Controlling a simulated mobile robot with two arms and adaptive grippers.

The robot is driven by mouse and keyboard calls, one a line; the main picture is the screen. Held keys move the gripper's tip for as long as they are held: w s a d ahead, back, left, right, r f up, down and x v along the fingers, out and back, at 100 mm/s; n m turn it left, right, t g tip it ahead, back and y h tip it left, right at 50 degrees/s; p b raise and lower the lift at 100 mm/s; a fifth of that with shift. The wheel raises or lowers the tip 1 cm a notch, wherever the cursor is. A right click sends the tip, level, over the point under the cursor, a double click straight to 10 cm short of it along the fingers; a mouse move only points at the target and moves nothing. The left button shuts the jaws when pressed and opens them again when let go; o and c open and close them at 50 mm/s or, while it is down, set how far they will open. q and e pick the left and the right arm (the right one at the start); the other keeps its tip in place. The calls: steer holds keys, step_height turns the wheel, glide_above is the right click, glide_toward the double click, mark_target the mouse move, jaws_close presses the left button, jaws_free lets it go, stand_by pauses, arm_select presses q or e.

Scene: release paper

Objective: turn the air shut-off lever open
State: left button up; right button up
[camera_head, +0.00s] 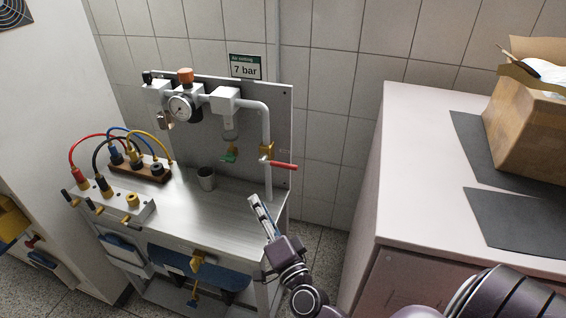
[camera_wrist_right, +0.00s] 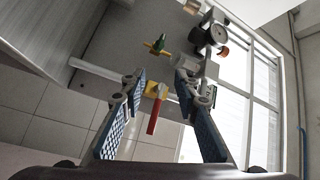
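The air shut-off lever (camera_head: 283,165) has a red handle. It points sideways to the right, across the upright grey pipe, from a brass valve (camera_head: 266,151) on the panel. In the right wrist view the red lever (camera_wrist_right: 153,118) and the brass valve (camera_wrist_right: 157,89) show between the fingers. My right gripper (camera_head: 254,201) is below and slightly left of the lever, fingers pointing up toward the panel. In the right wrist view my right gripper (camera_wrist_right: 158,84) is open and empty, its blue-padded fingers apart. My left gripper is not in view.
The panel carries a gauge (camera_head: 181,108), an orange knob (camera_head: 185,75) and a green-handled drain valve (camera_head: 229,156). A grey cup (camera_head: 206,178) and a block with coloured cables (camera_head: 140,168) stand on the bench. A white cabinet (camera_head: 410,190) with a cardboard box (camera_head: 525,125) stands right.

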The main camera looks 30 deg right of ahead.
mark_target(286, 166)
steer(key=d+r+m+g+h, duration=0.1)
steer(key=d+r+m+h, duration=0.3)
steer(key=d+m+h, duration=0.4)
steer(key=shift+y, duration=0.5)
steer(key=x, duration=0.2)
steer(key=p+x, duration=0.1)
steer(key=x, duration=0.2)
steer(key=p+x, duration=0.1)
steer(key=x, duration=0.1)
steer(key=shift+w+d+f, duration=0.1)
steer(key=shift+d+f, duration=0.15)
steer(key=shift+d, duration=0.15)
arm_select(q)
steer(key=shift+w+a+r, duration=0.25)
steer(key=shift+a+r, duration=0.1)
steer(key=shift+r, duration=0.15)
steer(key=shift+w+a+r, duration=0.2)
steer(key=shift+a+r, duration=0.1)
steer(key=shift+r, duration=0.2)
arm_select(e)
steer(key=shift+c, duration=0.3)
jaws_close()
